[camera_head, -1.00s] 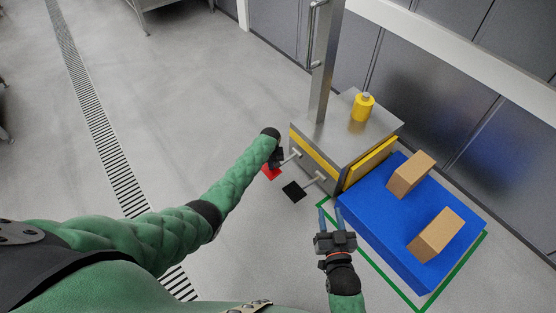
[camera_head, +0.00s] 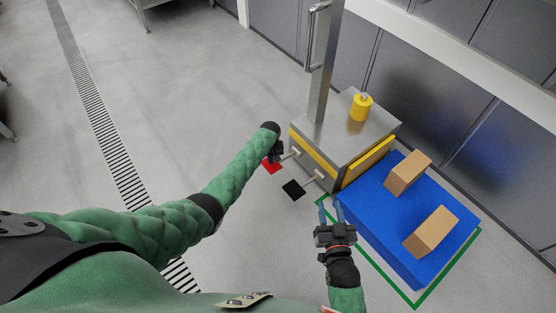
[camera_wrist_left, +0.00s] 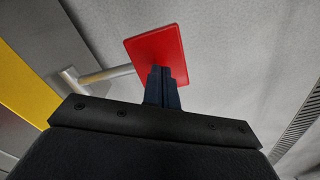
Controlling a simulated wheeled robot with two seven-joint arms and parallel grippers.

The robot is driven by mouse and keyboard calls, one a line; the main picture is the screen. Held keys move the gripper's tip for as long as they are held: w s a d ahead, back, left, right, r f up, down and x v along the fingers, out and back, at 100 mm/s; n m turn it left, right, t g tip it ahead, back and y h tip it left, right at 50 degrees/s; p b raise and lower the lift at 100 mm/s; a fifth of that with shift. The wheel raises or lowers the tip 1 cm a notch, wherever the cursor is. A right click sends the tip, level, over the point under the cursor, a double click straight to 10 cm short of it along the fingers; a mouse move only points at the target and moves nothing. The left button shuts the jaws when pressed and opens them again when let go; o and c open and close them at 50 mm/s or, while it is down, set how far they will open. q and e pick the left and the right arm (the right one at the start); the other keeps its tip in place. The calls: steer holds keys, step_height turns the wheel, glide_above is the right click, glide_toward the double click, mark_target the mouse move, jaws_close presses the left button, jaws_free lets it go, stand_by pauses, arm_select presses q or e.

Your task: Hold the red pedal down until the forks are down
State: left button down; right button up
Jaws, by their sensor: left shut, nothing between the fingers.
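The red pedal (camera_head: 270,168) sticks out on a metal arm from the left side of the steel and yellow lift truck (camera_head: 345,135). My left gripper (camera_head: 275,157) is shut and empty, its fingertips over the pedal. In the left wrist view the closed fingertips (camera_wrist_left: 164,74) overlap the red pedal plate (camera_wrist_left: 153,45) and seem to touch it. The forks are hidden under the blue pallet (camera_head: 370,215), so their height cannot be seen directly. My right gripper (camera_head: 331,209) is open and empty, left of the pallet.
A black pedal (camera_head: 293,190) sits beside the red one. Two cardboard boxes (camera_head: 407,173) (camera_head: 431,232) stand on the pallet, within a green floor outline (camera_head: 385,277). A yellow cylinder (camera_head: 361,107) tops the truck.

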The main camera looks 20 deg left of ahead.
arm_select(q)
steer(key=shift+r+p, duration=2.5)
steer(key=shift+r, duration=0.05)
steer(key=shift+f, duration=0.1)
